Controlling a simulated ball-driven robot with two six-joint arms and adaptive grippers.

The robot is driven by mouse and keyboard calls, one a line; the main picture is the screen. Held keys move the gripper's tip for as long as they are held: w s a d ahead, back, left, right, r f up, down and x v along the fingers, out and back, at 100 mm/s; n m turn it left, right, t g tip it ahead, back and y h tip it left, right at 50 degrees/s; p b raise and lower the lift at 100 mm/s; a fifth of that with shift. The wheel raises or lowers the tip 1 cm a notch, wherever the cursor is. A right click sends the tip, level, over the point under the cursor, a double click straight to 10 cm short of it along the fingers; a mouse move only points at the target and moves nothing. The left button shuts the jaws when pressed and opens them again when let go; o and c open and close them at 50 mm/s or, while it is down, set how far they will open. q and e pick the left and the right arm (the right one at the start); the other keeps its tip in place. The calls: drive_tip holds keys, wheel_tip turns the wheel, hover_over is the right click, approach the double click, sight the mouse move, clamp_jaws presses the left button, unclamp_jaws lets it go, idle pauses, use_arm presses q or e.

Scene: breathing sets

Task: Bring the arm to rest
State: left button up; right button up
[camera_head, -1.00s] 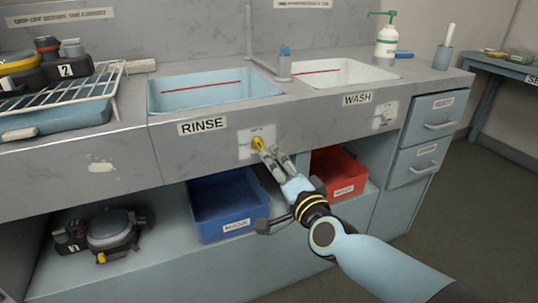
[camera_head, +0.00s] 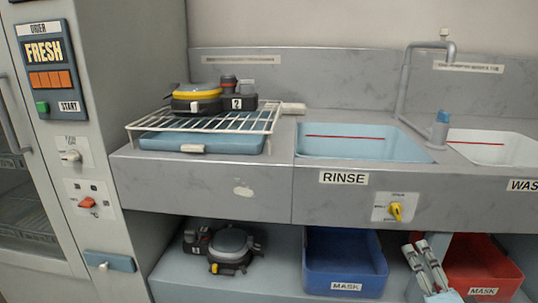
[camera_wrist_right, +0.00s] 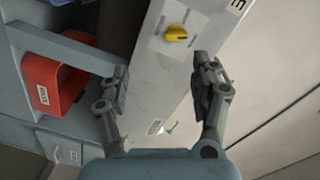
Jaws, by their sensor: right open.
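My right gripper (camera_head: 418,252) is at the lower right of the head view, below the counter front and before the shelf with the bins. In the right wrist view my right gripper (camera_wrist_right: 160,90) has its two fingers wide apart with nothing between them. The yellow knob (camera_head: 396,211) is on a pale plate under the rinse basin. It also shows beyond the fingertips in the right wrist view (camera_wrist_right: 176,33), apart from them. Most of my right arm is outside the head view. My left gripper is not in view.
The counter holds the blue rinse basin (camera_head: 365,146), the white wash basin (camera_head: 490,152) and a wire rack (camera_head: 262,118) with masks. Below are a blue bin (camera_head: 345,262), a red bin (camera_head: 485,262) and another mask (camera_head: 230,246). A cabinet (camera_head: 125,85) with controls stands left.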

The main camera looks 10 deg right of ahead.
drive_tip(key=s+a+f+n+g+y, duration=0.1)
drive_tip(key=s+f+n+g, duration=0.2)
drive_tip(key=s+f, duration=0.45)
drive_tip(key=s+a+f+n+g+y, duration=0.15)
drive_tip(key=s+f, duration=0.25)
drive_tip(key=f, duration=0.7)
drive_tip(key=s+f+n+g+y, duration=0.1)
drive_tip(key=s+f+n+g, duration=0.25)
drive_tip(key=s+f, duration=0.4)
drive_tip(key=s+f+n+g, duration=0.4)
drive_tip(key=s+f, duration=0.2)
drive_tip(key=s, duration=0.6)
drive_tip(key=s+f+n+g, duration=0.4)
drive_tip(key=s+f, duration=0.3)
drive_tip(key=s, duration=0.6)
drive_tip(key=shift+a+f, duration=0.15)
drive_tip(key=shift+f, duration=0.15)
drive_tip(key=shift+w, duration=0.1)
